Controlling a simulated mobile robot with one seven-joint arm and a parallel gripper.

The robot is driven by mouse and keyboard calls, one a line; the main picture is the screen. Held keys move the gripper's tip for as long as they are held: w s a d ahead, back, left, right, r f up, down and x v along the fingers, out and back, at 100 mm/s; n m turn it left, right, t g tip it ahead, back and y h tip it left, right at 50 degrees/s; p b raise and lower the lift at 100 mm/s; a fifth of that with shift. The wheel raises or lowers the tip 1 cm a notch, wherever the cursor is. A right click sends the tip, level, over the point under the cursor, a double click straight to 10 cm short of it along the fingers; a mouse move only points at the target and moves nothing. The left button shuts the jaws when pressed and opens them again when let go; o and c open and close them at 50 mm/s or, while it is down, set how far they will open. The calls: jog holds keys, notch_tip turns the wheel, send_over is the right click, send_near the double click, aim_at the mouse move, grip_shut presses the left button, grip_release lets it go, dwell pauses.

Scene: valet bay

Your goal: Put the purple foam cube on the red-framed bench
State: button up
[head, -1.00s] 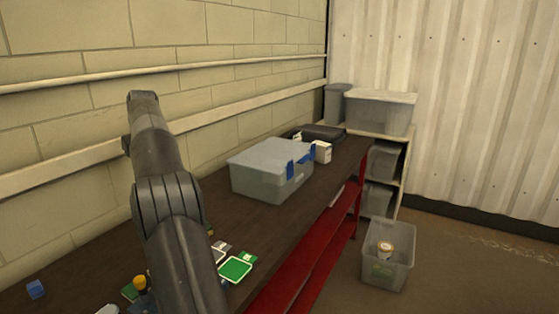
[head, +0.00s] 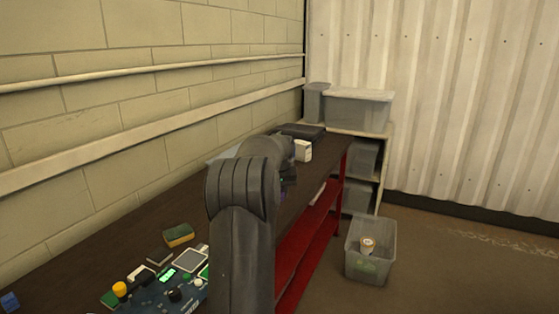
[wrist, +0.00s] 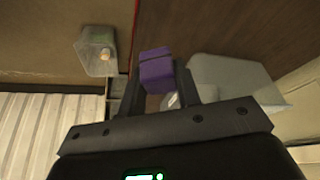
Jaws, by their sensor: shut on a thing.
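A purple foam cube (wrist: 155,68) is between the two fingers of my gripper (wrist: 157,84) in the wrist view. The gripper is shut on it. The red-framed bench (head: 75,250) has a long dark top along the wall and a red frame at its front. It also shows in the wrist view (wrist: 215,22), where the cube appears just inside the red front edge. I cannot tell its height above the top. In the head view my arm hides the gripper and nearly all of the cube.
Electronics boards (head: 160,290), a sponge (head: 178,235), a white box (head: 303,151) and a dark case are also on top. A clear bin (head: 370,255) stands on the floor.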

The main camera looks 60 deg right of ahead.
jog(key=s+d+f+m, duration=0.1)
jog(key=s+f, duration=0.1)
jog(key=s, duration=0.4)
jog(key=w+f, duration=0.2)
jog(key=w, duration=0.1)
jog(key=w+f, duration=0.2)
jog(key=w, duration=0.2)
jog(key=w+f, duration=0.2)
jog(key=w, duration=0.2)
jog(key=shift+w+d+f, duration=0.2)
jog(key=shift+d+f, duration=0.2)
jog(key=shift+f+g, duration=0.3)
jog(key=shift+f, duration=1.6)
jog(key=shift+f, duration=0.15)
jog(key=o, duration=0.9)
jog(key=shift+o, duration=0.2)
jog(key=v, duration=1.2)
jog(key=shift+a, duration=0.2)
